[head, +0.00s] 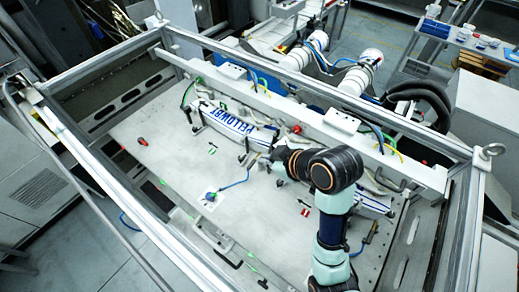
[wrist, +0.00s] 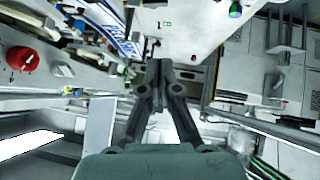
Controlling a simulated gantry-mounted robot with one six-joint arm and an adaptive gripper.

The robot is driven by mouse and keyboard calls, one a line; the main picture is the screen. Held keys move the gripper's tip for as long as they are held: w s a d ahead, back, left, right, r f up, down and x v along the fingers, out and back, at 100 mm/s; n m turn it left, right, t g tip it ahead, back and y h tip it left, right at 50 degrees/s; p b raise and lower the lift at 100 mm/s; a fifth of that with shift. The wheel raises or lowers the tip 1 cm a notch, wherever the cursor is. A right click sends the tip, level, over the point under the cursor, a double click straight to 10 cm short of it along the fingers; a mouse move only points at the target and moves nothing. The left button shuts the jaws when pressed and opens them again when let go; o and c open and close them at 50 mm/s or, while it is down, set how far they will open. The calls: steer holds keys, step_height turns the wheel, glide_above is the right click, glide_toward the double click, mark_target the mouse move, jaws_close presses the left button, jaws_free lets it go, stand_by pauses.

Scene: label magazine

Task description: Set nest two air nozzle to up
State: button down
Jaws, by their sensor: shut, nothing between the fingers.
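My gripper (head: 268,156) is shut and empty above the light plate, beside the lower edge of the left blue-and-white labelled part (head: 228,120). In the wrist view its fingers (wrist: 159,66) meet at the middle. A thin air nozzle with a blue hose (head: 236,184) runs from a fitting on the plate up towards my gripper; its tip is close to the fingers, and I cannot tell whether they touch. A second blue-hosed nozzle (head: 370,234) stands at the right, beside my arm. The right labelled part (head: 374,204) is partly hidden by my arm. Which nozzle belongs to nest two is not readable.
The light plate (head: 150,170) has free room at the left. Metal frame rails (head: 100,190) surround the plate, and a crossbar (head: 300,112) runs behind the parts.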

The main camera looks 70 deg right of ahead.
steer(key=p, duration=0.2)
glide_toward(255, 160)
steer(key=shift+w+d+f, duration=0.1)
steer(key=shift+w+f, duration=1.1)
steer(key=shift+w, duration=0.25)
steer(key=shift+w+d+f, duration=0.1)
steer(key=shift+w+f, duration=1.1)
steer(key=shift+w, duration=0.3)
